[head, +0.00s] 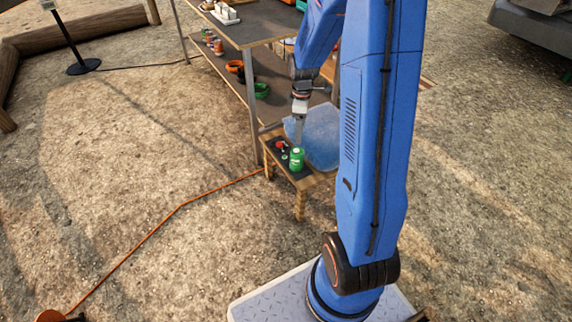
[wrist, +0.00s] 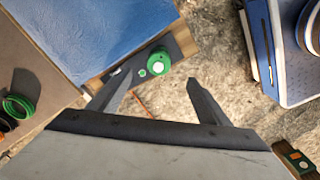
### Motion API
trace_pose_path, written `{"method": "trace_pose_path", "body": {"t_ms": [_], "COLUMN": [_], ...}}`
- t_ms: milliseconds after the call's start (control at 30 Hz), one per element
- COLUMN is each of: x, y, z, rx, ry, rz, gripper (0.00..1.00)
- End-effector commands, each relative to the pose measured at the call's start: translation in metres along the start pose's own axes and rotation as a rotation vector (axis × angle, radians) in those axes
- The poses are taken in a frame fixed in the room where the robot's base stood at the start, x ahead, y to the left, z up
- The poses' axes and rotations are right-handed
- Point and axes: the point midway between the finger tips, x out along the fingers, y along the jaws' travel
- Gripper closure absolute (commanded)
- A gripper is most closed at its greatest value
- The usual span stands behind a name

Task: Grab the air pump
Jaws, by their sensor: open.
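I cannot make out for sure which thing is the air pump. A green cylinder with a pale top (head: 297,158) stands on a small dark-topped wooden stool (head: 299,185). The cylinder also shows from above in the wrist view (wrist: 158,62), just beyond my fingertips. A small red-topped item (head: 281,146) is beside it on the stool. My gripper (head: 299,130) points down above the stool. In the wrist view my gripper (wrist: 162,80) has its two fingers spread apart with nothing held between them.
A two-level workbench (head: 250,28) holds jars and green and orange rings. An orange cord (head: 180,208) crosses the ground. Open gravel is at the left.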

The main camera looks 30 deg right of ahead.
Motion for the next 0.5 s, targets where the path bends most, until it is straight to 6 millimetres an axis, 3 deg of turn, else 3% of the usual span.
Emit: {"method": "trace_pose_path", "body": {"t_ms": [267,500], "x": [0.026,0.067], "y": [0.005,0.004], "z": [0.002,0.002], "rx": [-0.023,-0.022], "ry": [-0.004,-0.005], "rz": [-0.012,-0.013], "gripper": [0.29,0.29]}}
